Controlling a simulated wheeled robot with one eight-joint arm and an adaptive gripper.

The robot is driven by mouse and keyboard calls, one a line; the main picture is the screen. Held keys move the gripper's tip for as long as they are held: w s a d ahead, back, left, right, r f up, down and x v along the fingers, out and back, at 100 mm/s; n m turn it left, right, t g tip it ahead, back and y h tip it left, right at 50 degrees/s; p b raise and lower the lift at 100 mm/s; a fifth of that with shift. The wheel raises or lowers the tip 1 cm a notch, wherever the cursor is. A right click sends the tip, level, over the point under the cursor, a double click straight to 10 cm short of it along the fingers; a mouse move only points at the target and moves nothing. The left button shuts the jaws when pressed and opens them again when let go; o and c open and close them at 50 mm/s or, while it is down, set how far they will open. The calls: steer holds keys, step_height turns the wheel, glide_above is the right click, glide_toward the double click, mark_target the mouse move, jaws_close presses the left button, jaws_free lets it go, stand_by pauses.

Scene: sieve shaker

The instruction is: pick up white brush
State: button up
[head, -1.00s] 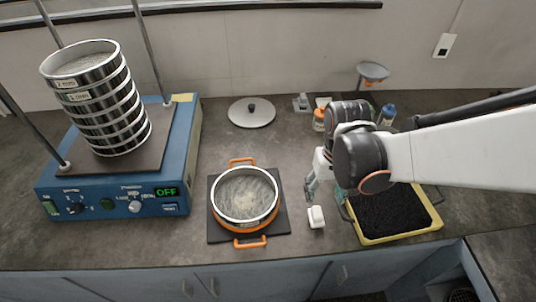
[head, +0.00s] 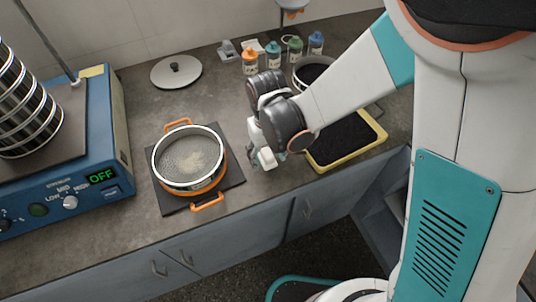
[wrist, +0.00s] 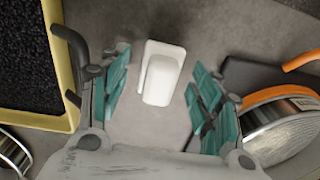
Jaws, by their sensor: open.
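The white brush (wrist: 162,78) lies on the grey bench top, between the two teal fingers of my gripper (wrist: 158,84) in the wrist view. A gap shows on each side of it, and the fingers do not appear to touch it. In the head view the brush (head: 266,157) is a small white block, partly hidden by my gripper (head: 262,160), which points down at it. My gripper is open and empty. How high the fingertips are above the bench is hard to tell.
An orange-handled sieve pan (head: 188,160) on a dark plate stands left of the brush. A yellow-rimmed tray (head: 376,151) of black grains is to the right. Bottles (head: 272,55) and a round lid (head: 176,72) stand behind. The blue shaker (head: 110,150) is far left.

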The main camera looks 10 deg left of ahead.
steer(key=shift+r, duration=0.1)
steer(key=shift+c, duration=0.5)
steer(key=c, duration=1.1)
steer(key=shift+o, duration=0.2)
steer(key=shift+r, duration=0.1)
